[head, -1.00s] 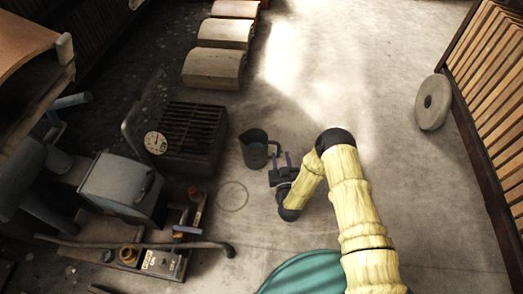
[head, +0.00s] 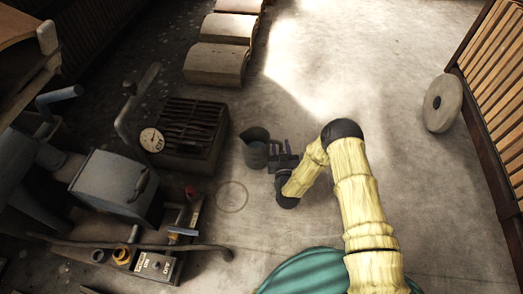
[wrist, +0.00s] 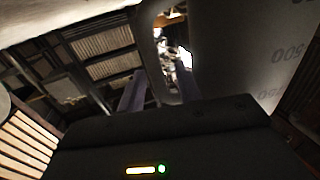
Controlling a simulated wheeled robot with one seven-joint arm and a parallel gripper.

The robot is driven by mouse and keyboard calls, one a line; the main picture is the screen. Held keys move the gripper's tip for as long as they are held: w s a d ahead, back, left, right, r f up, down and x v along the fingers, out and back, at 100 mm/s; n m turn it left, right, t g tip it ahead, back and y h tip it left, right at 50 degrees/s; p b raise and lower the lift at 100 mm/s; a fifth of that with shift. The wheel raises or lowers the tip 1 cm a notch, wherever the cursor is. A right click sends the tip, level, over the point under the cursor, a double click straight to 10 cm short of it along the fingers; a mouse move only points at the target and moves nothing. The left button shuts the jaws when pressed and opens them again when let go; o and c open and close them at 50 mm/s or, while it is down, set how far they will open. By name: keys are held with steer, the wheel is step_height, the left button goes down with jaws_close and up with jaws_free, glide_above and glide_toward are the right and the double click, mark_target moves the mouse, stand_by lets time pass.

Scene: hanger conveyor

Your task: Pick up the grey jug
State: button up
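The grey jug (head: 255,154) stands upright on the floor in the head view, left of my gripper. My gripper (head: 280,147) is beside its right side, where the handle is, with two dark purple fingers apart. The left finger overlaps the handle area, so I cannot tell whether it touches. In the wrist view my gripper (wrist: 160,78) is open, with a clear gap between the fingers. A large grey surface with "500" markings, seemingly the jug (wrist: 235,60), fills the right side close to the right finger.
A slatted dark box (head: 188,135) with a round dial (head: 152,140) stands left of the jug. A grey machine (head: 115,187) is at lower left. The floor (head: 340,60) beyond the jug is clear.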

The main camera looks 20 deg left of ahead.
steer(key=shift+c, duration=0.2)
jaws_close()
steer(key=shift+w+d, duration=0.1)
steer(key=shift+d, duration=0.05)
steer(key=shift+r, duration=0.1)
steer(key=shift+r+p, duration=0.45)
step_height(320, 180, up, 9)
steer(key=p, duration=0.7)
